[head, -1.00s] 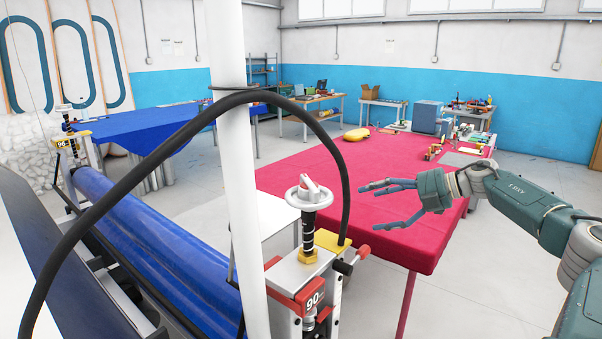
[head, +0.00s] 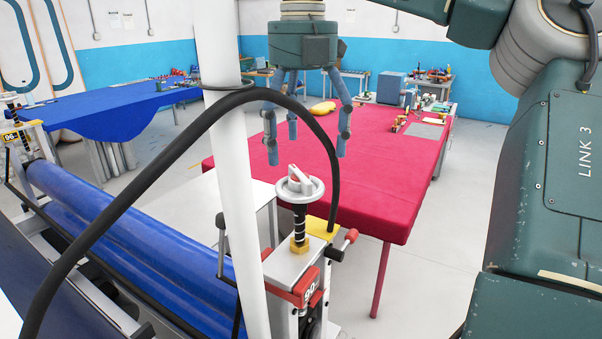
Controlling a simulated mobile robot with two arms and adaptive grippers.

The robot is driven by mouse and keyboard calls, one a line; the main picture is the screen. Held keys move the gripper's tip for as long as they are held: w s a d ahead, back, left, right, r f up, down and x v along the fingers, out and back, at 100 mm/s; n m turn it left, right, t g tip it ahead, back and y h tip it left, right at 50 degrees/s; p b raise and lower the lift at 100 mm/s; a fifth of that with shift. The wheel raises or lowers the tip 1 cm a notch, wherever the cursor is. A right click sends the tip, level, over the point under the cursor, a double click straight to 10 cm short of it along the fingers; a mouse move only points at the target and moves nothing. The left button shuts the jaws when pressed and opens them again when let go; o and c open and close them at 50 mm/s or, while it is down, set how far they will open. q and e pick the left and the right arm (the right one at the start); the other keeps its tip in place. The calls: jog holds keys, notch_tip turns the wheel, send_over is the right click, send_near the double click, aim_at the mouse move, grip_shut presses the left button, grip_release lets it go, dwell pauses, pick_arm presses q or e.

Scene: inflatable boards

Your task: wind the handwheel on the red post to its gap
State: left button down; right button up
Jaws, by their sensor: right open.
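The handwheel (head: 299,187) is a small grey-white wheel with a red mark on its raised grip. It sits on a black threaded spindle (head: 299,218) with a brass nut, on top of the post (head: 290,265) with red clamp parts and a "90" label. My right gripper (head: 304,150) hangs from above with its blue-grey fingers pointing down and spread open. It is empty and shows just above the handwheel, apart from it in the picture. The exact gap in depth is hard to tell. My left gripper is not in view.
A white pole (head: 232,150) and a thick black hose (head: 110,200) cross in front at left. Blue rollers (head: 130,240) run left to a second post labelled "96" (head: 12,137). A red-covered table (head: 380,190) stands behind; a blue-covered table (head: 100,115) is at back left.

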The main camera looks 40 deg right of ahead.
aim_at(300, 173)
jog(key=f, duration=0.1)
jog(key=f+p, duration=0.1)
jog(key=f, duration=0.3)
jog(key=shift+w+a+f, duration=0.2)
jog(key=shift+a+f, duration=0.05)
jog(key=shift+a, duration=0.05)
jog(key=shift+d+f, duration=0.15)
jog(key=shift+f, duration=0.4)
jog(key=c, duration=1.1)
